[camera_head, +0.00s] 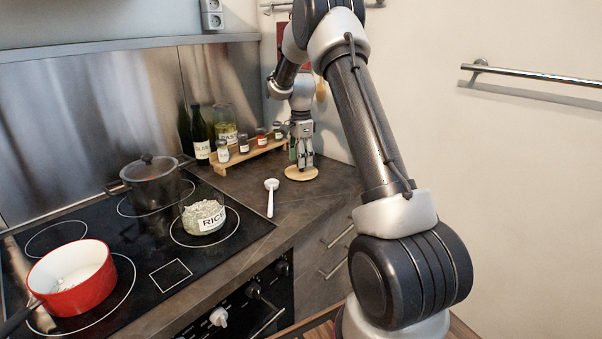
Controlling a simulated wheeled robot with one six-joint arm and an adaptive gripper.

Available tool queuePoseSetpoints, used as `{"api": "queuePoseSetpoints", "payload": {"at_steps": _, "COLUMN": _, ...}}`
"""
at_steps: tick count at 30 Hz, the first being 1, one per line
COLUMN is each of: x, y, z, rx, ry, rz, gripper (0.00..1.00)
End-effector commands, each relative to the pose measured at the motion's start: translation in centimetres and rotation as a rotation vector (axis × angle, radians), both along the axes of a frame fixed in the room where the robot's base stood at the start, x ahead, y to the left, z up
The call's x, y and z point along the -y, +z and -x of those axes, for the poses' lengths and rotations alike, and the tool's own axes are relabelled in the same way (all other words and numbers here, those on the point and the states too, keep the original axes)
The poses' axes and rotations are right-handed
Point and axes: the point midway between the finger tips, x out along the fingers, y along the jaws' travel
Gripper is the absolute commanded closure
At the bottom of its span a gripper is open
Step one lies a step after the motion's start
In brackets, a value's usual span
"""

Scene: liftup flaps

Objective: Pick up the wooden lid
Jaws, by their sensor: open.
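The wooden lid (292,175) is a flat, light brown disc lying on the dark counter near the back right corner. My gripper (304,164) points down right over the lid, with its fingertips at or just above the lid's top. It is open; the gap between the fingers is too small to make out. I cannot tell whether the fingertips touch the lid. The gripper hides part of the lid's middle and far side.
A wooden spice rack (250,153) with several small jars stands close left of my gripper. A white spoon (271,197) lies in front. The glass rice jar (204,217), dark pot (153,184) and red pan (72,279) stand on the cooktop. A wall is behind.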

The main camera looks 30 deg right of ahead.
Motion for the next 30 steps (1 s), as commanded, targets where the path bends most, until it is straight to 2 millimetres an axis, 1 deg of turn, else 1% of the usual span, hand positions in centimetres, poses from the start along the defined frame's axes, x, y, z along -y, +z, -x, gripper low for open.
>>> {"api": "queuePoseSetpoints", "payload": {"at_steps": 1, "x": 0.2, "y": -0.9, "z": 0.2, "rx": -0.004, "ry": -0.001, "rz": 0.0, "gripper": 0.45}}
{"api": "queuePoseSetpoints", "payload": {"at_steps": 3, "x": 0.2, "y": -2.0, "z": 0.2, "rx": -0.004, "ry": 0.0, "rz": -0.001, "gripper": 0.45}}
{"api": "queuePoseSetpoints", "payload": {"at_steps": 6, "x": 0.2, "y": -2.8, "z": 0.1, "rx": -0.001, "ry": 0.001, "rz": 0.0, "gripper": 0.45}}
{"api": "queuePoseSetpoints", "payload": {"at_steps": 13, "x": 0.2, "y": -3.0, "z": 0.1, "rx": 0.0, "ry": 0.002, "rz": 0.0, "gripper": 0.45}}
{"api": "queuePoseSetpoints", "payload": {"at_steps": 14, "x": 0.2, "y": -3.0, "z": 0.1, "rx": 0.0, "ry": 0.002, "rz": 0.0, "gripper": 0.47}}
{"api": "queuePoseSetpoints", "payload": {"at_steps": 15, "x": 0.2, "y": -3.0, "z": 0.1, "rx": 0.0, "ry": 0.002, "rz": 0.0, "gripper": 0.54}}
{"api": "queuePoseSetpoints", "payload": {"at_steps": 17, "x": 0.2, "y": -3.0, "z": 0.1, "rx": 0.0, "ry": 0.002, "rz": 0.0, "gripper": 0.65}}
{"api": "queuePoseSetpoints", "payload": {"at_steps": 18, "x": 0.2, "y": -3.0, "z": 0.1, "rx": 0.0, "ry": 0.002, "rz": 0.0, "gripper": 0.73}}
{"api": "queuePoseSetpoints", "payload": {"at_steps": 22, "x": 0.1, "y": -3.0, "z": 0.1, "rx": -0.001, "ry": 0.002, "rz": 0.0, "gripper": 0.96}}
{"api": "queuePoseSetpoints", "payload": {"at_steps": 30, "x": 0.1, "y": -3.0, "z": 0.1, "rx": -0.001, "ry": 0.002, "rz": 0.0, "gripper": 0.97}}
